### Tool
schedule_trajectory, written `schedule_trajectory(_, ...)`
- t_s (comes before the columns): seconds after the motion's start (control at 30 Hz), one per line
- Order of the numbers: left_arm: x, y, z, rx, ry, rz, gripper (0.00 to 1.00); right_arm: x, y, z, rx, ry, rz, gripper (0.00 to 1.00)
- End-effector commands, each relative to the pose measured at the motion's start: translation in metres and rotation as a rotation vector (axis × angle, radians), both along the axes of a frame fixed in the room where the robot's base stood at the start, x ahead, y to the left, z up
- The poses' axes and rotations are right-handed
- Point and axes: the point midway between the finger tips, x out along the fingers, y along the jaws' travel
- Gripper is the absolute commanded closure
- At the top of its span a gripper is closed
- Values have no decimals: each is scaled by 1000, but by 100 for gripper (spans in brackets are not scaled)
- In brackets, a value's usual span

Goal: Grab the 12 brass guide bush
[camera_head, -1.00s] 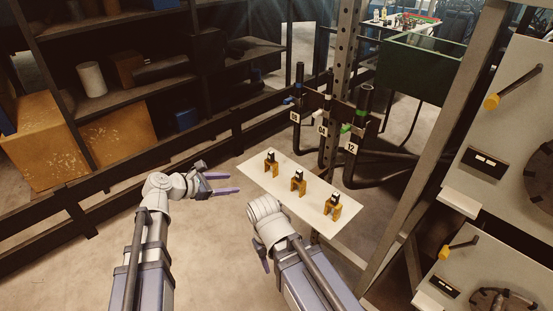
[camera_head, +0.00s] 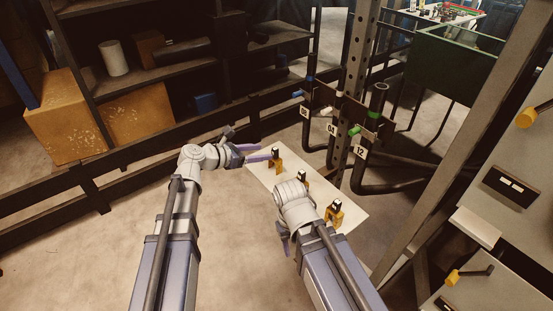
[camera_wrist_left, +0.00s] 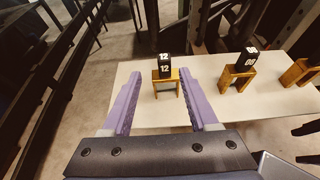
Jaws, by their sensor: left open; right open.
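The brass guide bush marked 12 (camera_wrist_left: 165,87) stands upright on a pale board (camera_wrist_left: 142,117), its black tag on top. It is the leftmost of three bushes in the head view (camera_head: 276,168). My left gripper (camera_head: 264,152) is open and empty, its purple fingers pointing at this bush. In the left wrist view the bush shows between and just beyond the fingertips; contact cannot be told. My right gripper (camera_head: 286,243) is open, low beside the board's front edge and partly hidden by its own wrist.
A second bush (camera_wrist_left: 238,78) and a third (camera_wrist_left: 298,73) stand to the right on the board. Behind it rise dark pipes with number tags (camera_head: 361,152) and a perforated post (camera_head: 352,75). A dark shelf (camera_head: 185,70) stands at the left. Floor at the left is clear.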

Motion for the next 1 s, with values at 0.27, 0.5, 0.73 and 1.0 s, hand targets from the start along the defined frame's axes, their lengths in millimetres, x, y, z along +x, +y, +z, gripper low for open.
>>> schedule_trajectory(0.27,6,-10,-4,1,-1,-1,40,0,0,-4,0,0,0,50)
schedule_trajectory(0.5,19,-38,-9,2,-1,-3,40,0,0,-9,0,0,0,50)
schedule_trajectory(0.73,30,-52,-17,1,-1,1,40,0,0,-17,0,0,0,50)
schedule_trajectory(1.0,29,-52,-16,1,-1,1,53,0,0,-16,0,0,0,50)
